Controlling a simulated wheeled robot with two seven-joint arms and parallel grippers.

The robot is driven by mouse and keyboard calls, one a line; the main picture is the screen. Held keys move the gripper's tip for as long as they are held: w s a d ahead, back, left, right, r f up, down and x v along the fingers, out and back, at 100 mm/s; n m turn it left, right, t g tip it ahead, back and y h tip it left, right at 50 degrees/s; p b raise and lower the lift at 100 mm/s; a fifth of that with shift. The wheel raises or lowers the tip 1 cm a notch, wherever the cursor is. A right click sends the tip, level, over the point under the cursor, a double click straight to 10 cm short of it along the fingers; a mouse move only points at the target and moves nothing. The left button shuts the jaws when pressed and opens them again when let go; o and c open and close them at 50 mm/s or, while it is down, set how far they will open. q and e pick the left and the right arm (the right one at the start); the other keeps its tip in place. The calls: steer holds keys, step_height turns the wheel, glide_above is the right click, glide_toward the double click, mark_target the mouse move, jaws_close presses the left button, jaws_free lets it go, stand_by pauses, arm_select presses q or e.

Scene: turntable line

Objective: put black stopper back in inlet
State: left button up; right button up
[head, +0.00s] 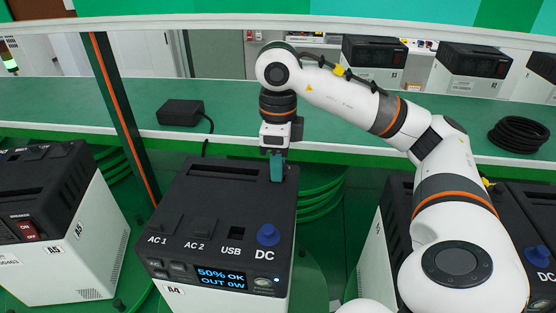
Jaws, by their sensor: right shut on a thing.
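My right gripper (277,160) points straight down at the back right corner of the power unit A4 (215,205). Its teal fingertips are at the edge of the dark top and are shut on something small. The black stopper is most likely the thing held, but it cannot be made out against the dark housing. The inlet is not clearly visible; the fingers and the unit's back edge hide that spot. My left gripper is not in view.
A black adapter (180,112) lies on the green shelf, its cable running down behind A4. Unit A5 (50,220) is left; another is partly behind my right arm. A coiled black cable (518,134) lies right.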

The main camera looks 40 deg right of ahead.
steer(key=shift+f+b, duration=0.45)
steer(key=shift+f, duration=0.1)
steer(key=o, duration=1)
step_height(320, 180, up, 12)
steer(key=p, duration=0.5)
